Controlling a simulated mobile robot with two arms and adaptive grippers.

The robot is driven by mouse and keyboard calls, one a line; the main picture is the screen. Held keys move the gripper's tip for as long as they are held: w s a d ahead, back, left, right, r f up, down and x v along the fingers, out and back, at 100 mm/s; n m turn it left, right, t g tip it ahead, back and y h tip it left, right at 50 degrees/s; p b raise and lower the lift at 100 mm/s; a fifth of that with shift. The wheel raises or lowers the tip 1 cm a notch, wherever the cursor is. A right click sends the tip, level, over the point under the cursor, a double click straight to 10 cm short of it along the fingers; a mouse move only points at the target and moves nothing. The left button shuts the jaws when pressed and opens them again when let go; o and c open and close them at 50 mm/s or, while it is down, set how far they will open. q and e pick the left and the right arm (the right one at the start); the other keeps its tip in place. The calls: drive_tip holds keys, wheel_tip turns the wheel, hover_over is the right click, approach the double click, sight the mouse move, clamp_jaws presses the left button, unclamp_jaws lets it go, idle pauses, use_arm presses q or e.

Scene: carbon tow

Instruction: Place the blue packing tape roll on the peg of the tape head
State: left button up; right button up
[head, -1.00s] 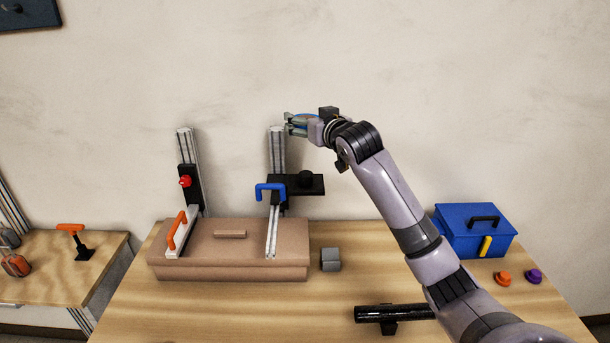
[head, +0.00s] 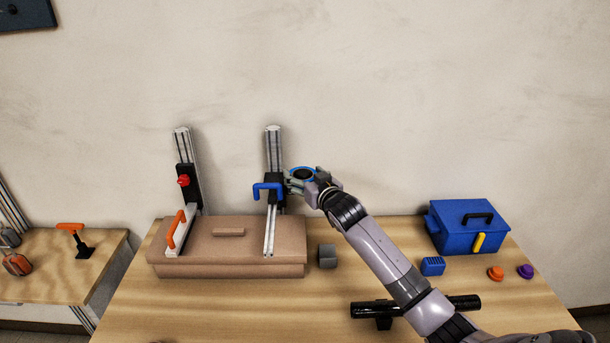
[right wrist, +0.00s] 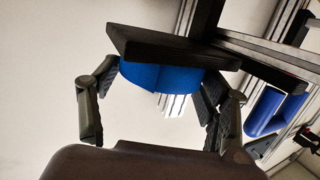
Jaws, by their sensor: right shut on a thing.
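The tape head (head: 273,181) is the black carriage with a blue handle on the right-hand upright rail. Its black plate (right wrist: 150,44) lies right against the roll in the wrist view. The peg is not clearly visible; I cannot tell whether the dark centre is the peg inside the roll. My left gripper is not in view.
A brown carton (head: 200,257) lies below the rails. A grey block (head: 327,255), a black cylinder (head: 462,302), a small blue block (head: 432,266) and a blue toolbox (head: 465,229) stand on the table (head: 240,310). The left rail (head: 184,150) bears a red knob.

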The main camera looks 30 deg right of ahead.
drive_tip(key=o, duration=1.2)
drive_tip(key=shift+c, duration=0.2)
drive_tip(key=b+v, duration=0.2)
drive_tip(key=v, duration=1)
